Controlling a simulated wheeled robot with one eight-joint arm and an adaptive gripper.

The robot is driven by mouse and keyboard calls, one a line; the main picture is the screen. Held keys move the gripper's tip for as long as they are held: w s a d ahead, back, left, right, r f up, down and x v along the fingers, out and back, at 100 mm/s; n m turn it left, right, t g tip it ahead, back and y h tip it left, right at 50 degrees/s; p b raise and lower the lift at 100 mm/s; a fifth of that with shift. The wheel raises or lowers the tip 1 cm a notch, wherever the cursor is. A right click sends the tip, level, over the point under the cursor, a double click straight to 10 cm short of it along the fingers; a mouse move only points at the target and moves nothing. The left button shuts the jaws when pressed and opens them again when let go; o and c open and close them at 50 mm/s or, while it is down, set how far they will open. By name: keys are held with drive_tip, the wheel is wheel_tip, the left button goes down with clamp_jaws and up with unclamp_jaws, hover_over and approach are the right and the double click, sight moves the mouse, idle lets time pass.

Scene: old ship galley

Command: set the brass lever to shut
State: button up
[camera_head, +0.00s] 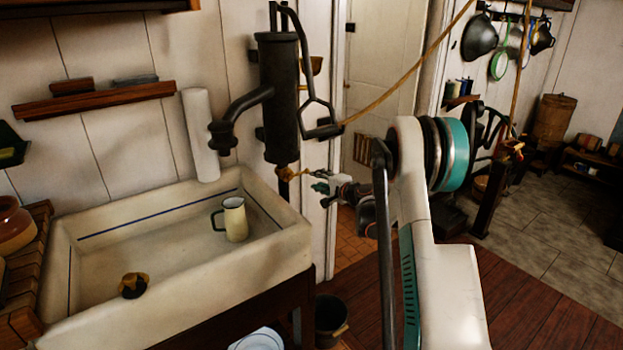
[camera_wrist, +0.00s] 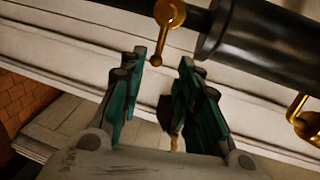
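The brass lever (camera_head: 297,173) is small and sits on the pipe just below the black hand pump (camera_head: 279,95), pointing right towards my gripper. In the wrist view the lever (camera_wrist: 161,38) hangs from a round brass fitting on the dark pipe and ends in a small ball. My gripper (camera_head: 322,181) is to the right of the lever in the head view. In the wrist view my gripper (camera_wrist: 165,62) is open and empty, its teal fingers apart. The ball end appears between and just beyond the fingertips; no contact is clear.
A white sink (camera_head: 95,270) stands below the pump, with a cream jug (camera_head: 235,221) inside. A dark bucket (camera_head: 330,318) is on the floor beside it. The pump's handle (camera_head: 312,95) hangs above my gripper. A bent brass piece (camera_wrist: 299,119) shows right in the wrist view.

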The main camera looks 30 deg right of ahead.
drive_tip(key=shift+v, duration=1.2)
